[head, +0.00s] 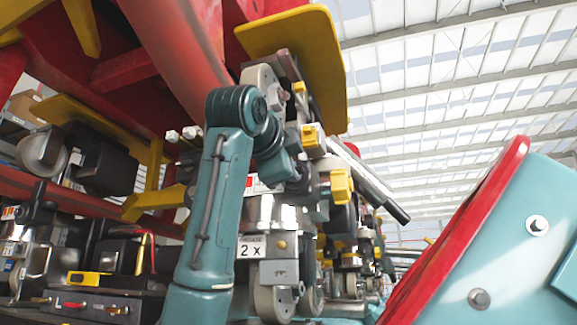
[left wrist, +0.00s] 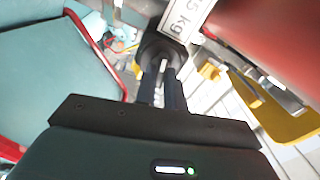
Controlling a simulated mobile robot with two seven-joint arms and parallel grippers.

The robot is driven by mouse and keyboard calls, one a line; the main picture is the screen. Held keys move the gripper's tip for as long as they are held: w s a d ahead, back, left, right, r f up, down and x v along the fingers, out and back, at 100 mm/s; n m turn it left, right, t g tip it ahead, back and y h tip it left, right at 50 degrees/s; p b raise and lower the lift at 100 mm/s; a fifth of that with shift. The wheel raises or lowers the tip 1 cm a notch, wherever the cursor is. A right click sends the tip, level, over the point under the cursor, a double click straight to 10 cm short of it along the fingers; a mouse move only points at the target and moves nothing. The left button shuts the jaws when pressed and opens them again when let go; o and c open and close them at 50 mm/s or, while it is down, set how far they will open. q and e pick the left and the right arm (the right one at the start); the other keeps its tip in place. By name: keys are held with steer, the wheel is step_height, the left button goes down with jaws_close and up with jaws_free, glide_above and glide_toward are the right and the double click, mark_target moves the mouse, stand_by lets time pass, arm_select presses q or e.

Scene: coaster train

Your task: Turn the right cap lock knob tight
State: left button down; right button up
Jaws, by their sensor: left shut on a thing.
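In the left wrist view, the two dark fingers of my left gripper (left wrist: 164,88) are closed on a dark, many-sided knob (left wrist: 157,42). A pale pin or slot shows between the fingertips. I take this to be the cap lock knob; its turn position cannot be told. In the head view, my teal left arm rises from the bottom and bends at the top towards the wheel assembly (head: 262,85). Its wrist ends among the metal parts near the yellow blocks (head: 312,137); the fingertips and the knob cannot be made out there. My right gripper is in neither view.
A teal panel with a red edge (head: 455,235) stands at the right. Red beams and a yellow plate (head: 300,45) hang overhead. A black bar (head: 372,185) sticks out beside the wrist.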

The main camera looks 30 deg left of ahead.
arm_select(q)
steer(key=shift+m, duration=1.3)
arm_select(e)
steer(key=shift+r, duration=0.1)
arm_select(q)
steer(key=shift+m, duration=0.3)
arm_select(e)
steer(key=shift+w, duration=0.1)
arm_select(q)
steer(key=c, duration=1.5)
jaws_free()
steer(key=shift+s, duration=0.1)
steer(key=b+v, duration=0.4)
steer(key=v, duration=0.9)
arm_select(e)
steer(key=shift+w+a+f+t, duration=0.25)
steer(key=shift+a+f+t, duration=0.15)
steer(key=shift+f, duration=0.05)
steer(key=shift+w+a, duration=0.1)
